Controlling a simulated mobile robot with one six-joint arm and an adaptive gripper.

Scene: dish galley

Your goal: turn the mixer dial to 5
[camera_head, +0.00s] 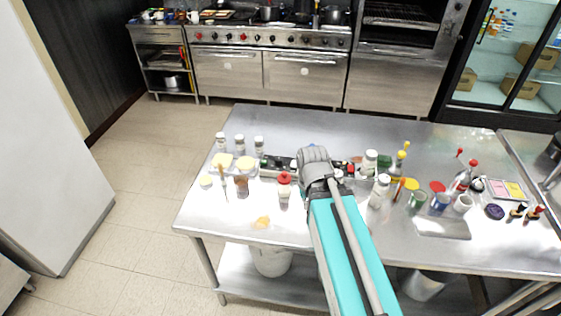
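I cannot make out a mixer or a numbered dial. A long low dark thing (278,166) with small red and green spots lies on the steel table (330,120), partly hidden behind my arm. I cannot tell what it is. My turquoise and grey arm reaches from the bottom edge up over the table. Its grey rounded joint sits in front of the middle of the dark thing. My gripper's fingers do not show; they seem hidden behind the arm.
A red-capped bottle (284,188) stands just left of my arm. White bottles (379,191), coloured cups and sauce bottles crowd the right side. The table's back strip is clear. A stove (270,65) stands beyond the aisle.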

